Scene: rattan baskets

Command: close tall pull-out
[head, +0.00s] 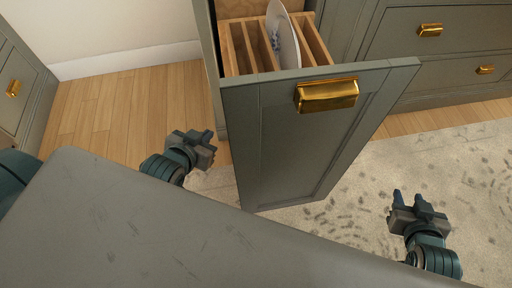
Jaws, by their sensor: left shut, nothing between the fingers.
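The tall pull-out (310,130) is a grey-green panelled front with a gold cup handle (327,95), standing open from its cabinet in the head view. A wooden rack (240,48) inside it holds an upright white plate (283,36). My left gripper (205,140) is shut and empty, left of the pull-out's front and apart from it. My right gripper (409,196) is to the right of the front, low over the rug, with its fingers apart and nothing between them. Neither gripper touches the pull-out.
Grey-green drawers (440,58) with gold handles stand at the right, and another cabinet (18,90) at the far left. A patterned rug (440,160) lies on the wooden floor (120,105). Bare floor lies left of the pull-out.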

